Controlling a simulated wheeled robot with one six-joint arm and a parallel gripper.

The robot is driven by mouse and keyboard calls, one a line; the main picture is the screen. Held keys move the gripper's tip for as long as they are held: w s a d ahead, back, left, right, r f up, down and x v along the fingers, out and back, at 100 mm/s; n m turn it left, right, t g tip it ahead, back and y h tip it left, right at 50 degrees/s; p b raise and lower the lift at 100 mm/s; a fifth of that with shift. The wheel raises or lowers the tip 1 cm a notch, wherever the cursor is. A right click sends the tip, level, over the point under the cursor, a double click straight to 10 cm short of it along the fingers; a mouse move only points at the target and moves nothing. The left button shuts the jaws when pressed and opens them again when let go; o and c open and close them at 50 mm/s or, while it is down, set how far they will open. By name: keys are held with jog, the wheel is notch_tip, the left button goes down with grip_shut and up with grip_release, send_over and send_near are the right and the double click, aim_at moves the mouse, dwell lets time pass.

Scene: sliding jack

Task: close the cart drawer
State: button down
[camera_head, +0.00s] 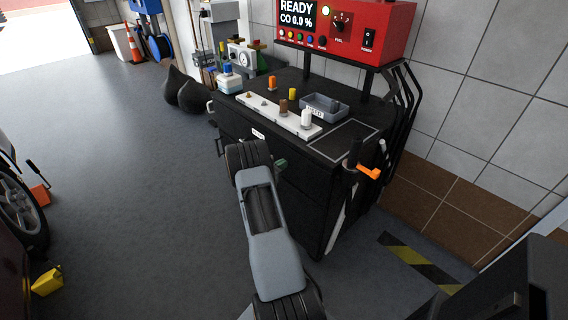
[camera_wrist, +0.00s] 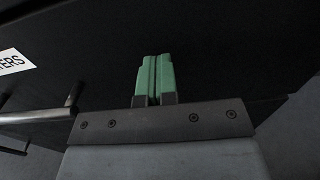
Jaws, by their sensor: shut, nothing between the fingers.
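The black cart (camera_head: 330,205) stands against the tiled wall. Its upper drawer front (camera_head: 236,124) carries a white label, and part of that label (camera_wrist: 14,62) shows at the left of the wrist view. A metal bar handle (camera_wrist: 42,115) shows below the label. My gripper (camera_head: 281,163) is at the cart's front, mostly hidden behind my wrist in the head view. In the wrist view its green fingers (camera_wrist: 154,78) are together and empty, pointing at the dark front, right of the handle. I cannot tell whether they touch it, nor how far the drawer stands out.
A red analyser (camera_head: 345,27) stands above the cart top. A white strip with small bottles (camera_head: 272,112) and a grey tray (camera_head: 322,106) lie on top. An orange-handled tool (camera_head: 368,172) hangs at the cart's right side. Open floor (camera_head: 130,200) lies to the left.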

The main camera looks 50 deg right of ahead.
jog(key=w+a, duration=0.2)
jog(key=a, duration=1)
jog(key=shift+w+a, duration=0.2)
jog(key=shift+w, duration=0.05)
jog(key=shift+f, duration=0.2)
jog(key=s+a+f+m+g+y, duration=0.2)
jog(key=s+f+m+g+y, duration=0.15)
jog(key=s, duration=0.25)
jog(key=s+a+r+m+y+p, duration=0.35)
jog(key=a+r+m+y, duration=0.3)
jog(key=a, duration=0.25)
jog(key=s+a+r+m+t+y+p, duration=0.2)
jog(key=a+r+m+t+y+p, duration=0.1)
jog(key=a+r, duration=0.8)
jog(key=s+a+r+m+t+y+p, duration=0.2)
jog(key=a+r+t+y+p, duration=0.3)
jog(key=a+r, duration=0.5)
notch_tip(320, 180, up, 9)
jog(key=s+t+p, duration=0.1)
jog(key=t+p, duration=0.1)
jog(key=shift+s+a+m+p, duration=0.3)
jog(key=shift+a+m+p, duration=0.05)
jog(key=shift+a+m, duration=0.05)
